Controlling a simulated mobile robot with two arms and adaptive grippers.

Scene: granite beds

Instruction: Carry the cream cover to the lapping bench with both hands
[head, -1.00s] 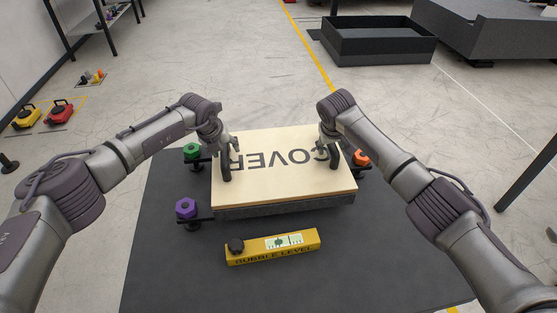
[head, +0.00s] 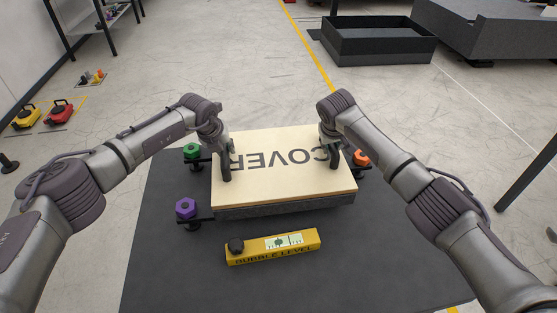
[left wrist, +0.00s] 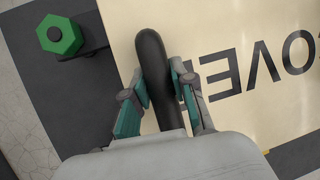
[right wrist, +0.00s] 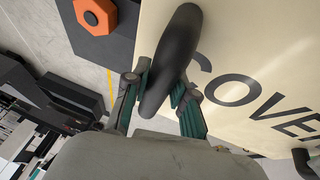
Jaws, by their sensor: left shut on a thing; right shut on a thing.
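The cream cover (head: 275,185) lies flat on a dark granite block (head: 285,209) in the head view, with COVER printed on it upside down. A black handle stands near each side of it. My left gripper (head: 224,165) is shut on the left handle (left wrist: 157,80). My right gripper (head: 332,152) is shut on the right handle (right wrist: 172,62). The wrist views show the fingers on both sides of each handle. No gap between cover and block shows. The lapping bench cannot be surely told in these frames.
A yellow bubble level (head: 272,246) lies in front of the block on a dark surface (head: 160,270). Green (head: 192,151), purple (head: 186,207) and orange (head: 362,158) knobs stand around the block. Farther back are a black open tray (head: 378,50) and a big granite bed (head: 490,30).

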